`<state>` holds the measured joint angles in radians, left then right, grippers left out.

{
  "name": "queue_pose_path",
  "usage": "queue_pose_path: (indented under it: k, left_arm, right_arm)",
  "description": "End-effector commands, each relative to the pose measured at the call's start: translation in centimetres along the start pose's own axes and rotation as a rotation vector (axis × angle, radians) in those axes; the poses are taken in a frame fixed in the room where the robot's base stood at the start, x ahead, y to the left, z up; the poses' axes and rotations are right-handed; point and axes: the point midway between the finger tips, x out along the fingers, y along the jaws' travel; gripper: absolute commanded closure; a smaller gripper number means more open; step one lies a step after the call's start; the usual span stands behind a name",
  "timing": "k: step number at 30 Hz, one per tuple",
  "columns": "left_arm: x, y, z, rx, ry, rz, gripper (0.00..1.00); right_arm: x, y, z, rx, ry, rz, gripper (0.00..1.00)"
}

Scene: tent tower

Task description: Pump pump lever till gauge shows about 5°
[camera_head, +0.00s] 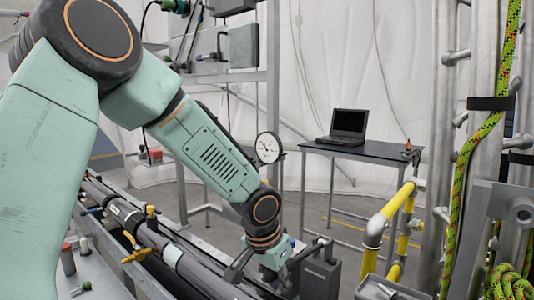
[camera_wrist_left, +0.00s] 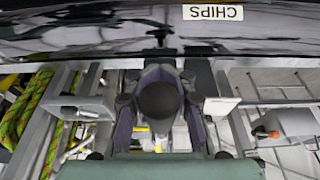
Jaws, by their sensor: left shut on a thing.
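The gauge (camera_head: 267,147) is a white round dial with a dark rim, behind my left forearm in the head view. A dark needle shows on it, but the marks are too small to read. My left gripper (camera_head: 284,275) is low in the middle of the head view, partly hidden by its own wrist. In the left wrist view the gripper (camera_wrist_left: 160,112) has a finger on each side of a dark, round-ended piece, the pump lever (camera_wrist_left: 158,98), and is shut on it. The rest of the lever is hidden. My right gripper is not in view.
Dark pipes with a yellow valve handle (camera_head: 137,249) run along the lower left. A dark box (camera_head: 319,277) stands right of my gripper. A table (camera_head: 385,152) holds a laptop (camera_head: 347,126). Yellow railing (camera_head: 391,209), metal posts and green rope (camera_head: 480,140) fill the right.

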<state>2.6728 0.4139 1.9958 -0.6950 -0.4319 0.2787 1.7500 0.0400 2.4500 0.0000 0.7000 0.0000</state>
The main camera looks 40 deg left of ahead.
Motion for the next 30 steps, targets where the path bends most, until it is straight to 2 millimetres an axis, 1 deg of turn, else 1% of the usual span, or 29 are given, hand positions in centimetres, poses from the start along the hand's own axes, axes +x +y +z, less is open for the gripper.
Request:
queue_pose_path:
  k: [1, 8, 16, 30]
  left_arm:
    - [0.6, 0.1, 0.4, 0.000, -0.007, 0.002, 1.00]
    - [1.4, 0.1, 0.9, -0.001, -0.007, 0.002, 1.00]
    - [1.6, 0.1, 1.0, 0.000, -0.008, 0.001, 1.00]
    - [3.5, 0.1, 1.5, 0.000, -0.006, 0.001, 1.00]
  right_arm:
    - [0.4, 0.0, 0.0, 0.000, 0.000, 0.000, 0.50]
    - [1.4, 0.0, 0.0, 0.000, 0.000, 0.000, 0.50]
    - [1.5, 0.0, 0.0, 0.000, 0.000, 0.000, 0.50]
    - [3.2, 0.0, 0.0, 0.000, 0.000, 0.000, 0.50]
